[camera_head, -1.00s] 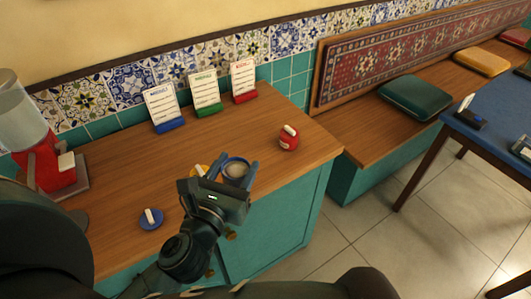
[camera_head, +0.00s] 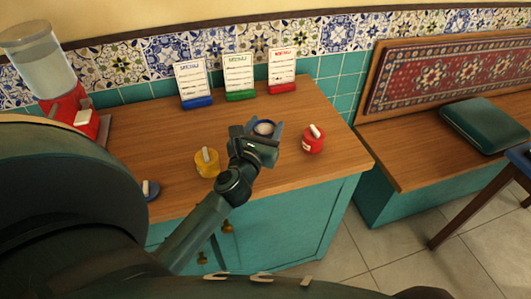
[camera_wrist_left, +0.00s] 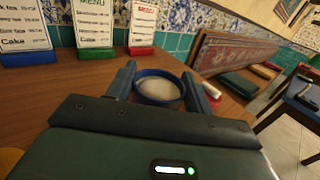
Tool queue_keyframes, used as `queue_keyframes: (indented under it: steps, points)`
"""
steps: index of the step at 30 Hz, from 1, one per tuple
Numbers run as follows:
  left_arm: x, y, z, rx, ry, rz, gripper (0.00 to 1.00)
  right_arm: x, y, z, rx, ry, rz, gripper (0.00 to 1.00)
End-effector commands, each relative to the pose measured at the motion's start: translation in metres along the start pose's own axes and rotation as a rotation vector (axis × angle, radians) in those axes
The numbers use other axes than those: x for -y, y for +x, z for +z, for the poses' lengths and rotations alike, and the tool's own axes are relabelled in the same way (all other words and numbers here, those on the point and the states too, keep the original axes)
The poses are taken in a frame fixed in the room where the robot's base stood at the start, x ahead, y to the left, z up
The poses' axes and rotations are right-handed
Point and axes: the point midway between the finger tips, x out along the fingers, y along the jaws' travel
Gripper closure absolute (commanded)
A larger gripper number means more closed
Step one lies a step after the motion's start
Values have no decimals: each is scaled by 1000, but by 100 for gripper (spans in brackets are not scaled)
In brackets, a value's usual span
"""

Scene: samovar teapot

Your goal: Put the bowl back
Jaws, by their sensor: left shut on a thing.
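The bowl (camera_head: 264,128) is small and blue-rimmed, with pale contents. It is upright between the fingers of my left gripper (camera_head: 265,132), which is shut on it. In the left wrist view the bowl (camera_wrist_left: 158,88) sits level between the two fingers (camera_wrist_left: 160,84). I cannot tell whether its base touches the wooden counter (camera_head: 140,130). My right gripper is not in view.
A red pot (camera_head: 313,142) stands close right of the bowl. A yellow pot (camera_head: 207,164) and a blue one (camera_head: 151,190) are to the left. Blue (camera_head: 196,88), green (camera_head: 238,80) and red (camera_head: 282,74) menu stands line the back. A red-based dispenser (camera_head: 62,95) is far left.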

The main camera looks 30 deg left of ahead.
Motion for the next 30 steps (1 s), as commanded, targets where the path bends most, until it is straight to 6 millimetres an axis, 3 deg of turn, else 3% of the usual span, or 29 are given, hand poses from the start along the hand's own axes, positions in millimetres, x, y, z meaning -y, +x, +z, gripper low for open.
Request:
queue_keyframes:
  steps: [1, 8, 14, 26, 27, 30]
  points:
    - [0, 0, -13, 0, -2, 0, 81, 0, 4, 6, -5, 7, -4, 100]
    - [0, 0, -30, 1, -1, -1, 81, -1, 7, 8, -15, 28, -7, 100]
    - [1, -1, -60, 0, -2, -1, 81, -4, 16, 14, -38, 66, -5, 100]
    - [1, 0, -63, 2, 0, -3, 81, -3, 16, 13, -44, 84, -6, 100]
    - [1, -1, -62, 1, 0, -3, 46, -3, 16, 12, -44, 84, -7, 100]
    - [1, -1, -62, 0, 0, -2, 38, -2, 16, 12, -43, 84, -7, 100]
